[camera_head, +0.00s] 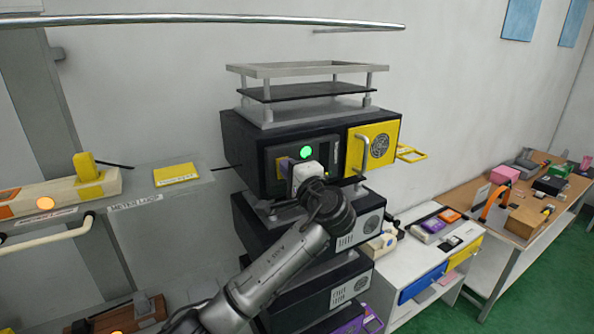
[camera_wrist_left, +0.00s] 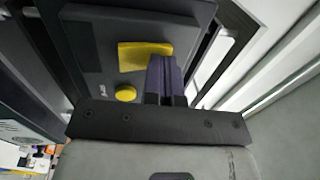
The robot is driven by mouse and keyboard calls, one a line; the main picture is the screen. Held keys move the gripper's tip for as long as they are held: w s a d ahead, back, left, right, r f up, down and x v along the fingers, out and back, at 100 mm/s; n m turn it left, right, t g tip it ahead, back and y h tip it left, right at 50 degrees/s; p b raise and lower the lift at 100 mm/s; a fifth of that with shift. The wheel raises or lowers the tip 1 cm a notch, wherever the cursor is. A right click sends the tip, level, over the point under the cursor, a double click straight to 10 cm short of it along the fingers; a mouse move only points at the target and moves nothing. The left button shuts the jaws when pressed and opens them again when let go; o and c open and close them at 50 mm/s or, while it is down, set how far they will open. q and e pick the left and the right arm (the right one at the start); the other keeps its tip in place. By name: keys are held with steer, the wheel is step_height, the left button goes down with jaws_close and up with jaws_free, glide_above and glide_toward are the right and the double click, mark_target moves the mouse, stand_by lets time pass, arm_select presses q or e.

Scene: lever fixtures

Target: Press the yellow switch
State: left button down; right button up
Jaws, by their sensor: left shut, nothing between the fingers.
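A yellow switch plate (camera_head: 281,168) is on the front of the upper black cabinet, left of a lit green lamp, partly hidden by my left gripper (camera_head: 287,164). In the left wrist view a yellow plate (camera_wrist_left: 138,57) and a round yellow knob (camera_wrist_left: 126,94) show on the dark front. My left gripper's purple-grey fingers (camera_wrist_left: 163,62) are shut, empty and overlap the plate's right edge in that view. I cannot tell whether they touch it. Another yellow block (camera_head: 87,166) stands on a cream fixture at the far left. My right gripper is not in view.
The upper black cabinet (camera_head: 240,140) has a green lamp (camera_head: 306,152) and a yellow door (camera_head: 381,148) with a grey handle. A metal rail (camera_head: 200,18) crosses above. A white cabinet (camera_head: 405,268) and a wooden table (camera_head: 478,232) with objects stand at right.

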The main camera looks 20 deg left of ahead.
arm_select(q)
steer(key=shift+d, duration=0.1)
steer(key=r+b+v, duration=0.3)
steer(key=b+v, duration=0.1)
steer(key=v, duration=0.9)
steer(key=shift+s+d+b, duration=0.3)
steer(key=shift+d+b, duration=0.05)
steer(key=shift+d, duration=0.05)
